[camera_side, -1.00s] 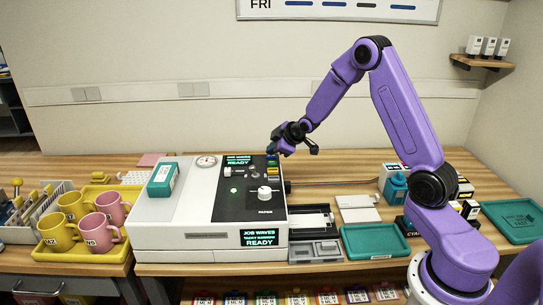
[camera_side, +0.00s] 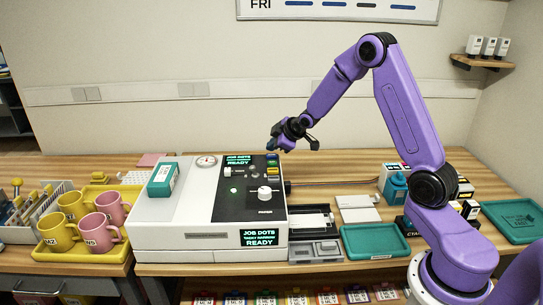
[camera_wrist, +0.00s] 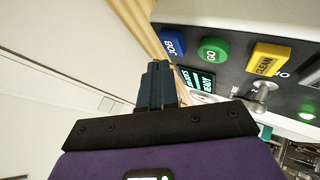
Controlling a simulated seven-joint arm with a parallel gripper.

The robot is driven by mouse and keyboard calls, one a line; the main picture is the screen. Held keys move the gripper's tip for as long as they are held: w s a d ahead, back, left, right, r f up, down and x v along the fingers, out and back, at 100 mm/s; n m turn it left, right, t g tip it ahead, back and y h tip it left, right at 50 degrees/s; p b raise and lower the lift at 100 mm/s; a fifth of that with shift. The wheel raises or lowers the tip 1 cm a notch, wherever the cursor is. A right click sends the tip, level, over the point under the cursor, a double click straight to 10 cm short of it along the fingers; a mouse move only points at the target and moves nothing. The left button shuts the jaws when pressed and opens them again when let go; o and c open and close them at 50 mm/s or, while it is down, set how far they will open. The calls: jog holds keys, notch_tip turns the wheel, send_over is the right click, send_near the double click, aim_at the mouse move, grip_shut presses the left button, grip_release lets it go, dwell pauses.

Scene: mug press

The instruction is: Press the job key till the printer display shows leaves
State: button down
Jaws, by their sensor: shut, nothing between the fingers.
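The printer (camera_side: 175,215) is a white box with a black control panel. Its front display (camera_side: 259,238) reads JOB DOTS, a small middle line and READY; the upper display (camera_side: 238,160) reads the same job. In the wrist view the blue job key (camera_wrist: 172,43) is at the panel corner, beside the green GO key (camera_wrist: 213,50) and the yellow CLEAN key (camera_wrist: 269,58). My gripper (camera_side: 274,143) is shut and empty, held above the back of the panel near the keys. In the wrist view its fingertips (camera_wrist: 158,66) are apart from the job key.
Left of the printer, a yellow tray (camera_side: 75,258) holds several yellow and pink mugs. A teal box (camera_side: 162,180) lies on the printer's top. A teal tray (camera_side: 375,240) and grey trays are to the right. The air above the panel is clear.

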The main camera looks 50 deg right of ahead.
aim_at(273, 157)
jog(key=shift+r, duration=2.55)
jog(key=s+a+r+n+g+y, duration=0.15)
jog(key=s+a+g, duration=0.25)
jog(key=s+a, duration=1.55)
jog(key=s+n+g, duration=0.2)
jog(key=s+g, duration=0.3)
jog(key=s, duration=1.8)
jog(key=shift+s+n+h, duration=0.35)
jog(key=shift+s, duration=0.05)
jog(key=shift+a, duration=0.15)
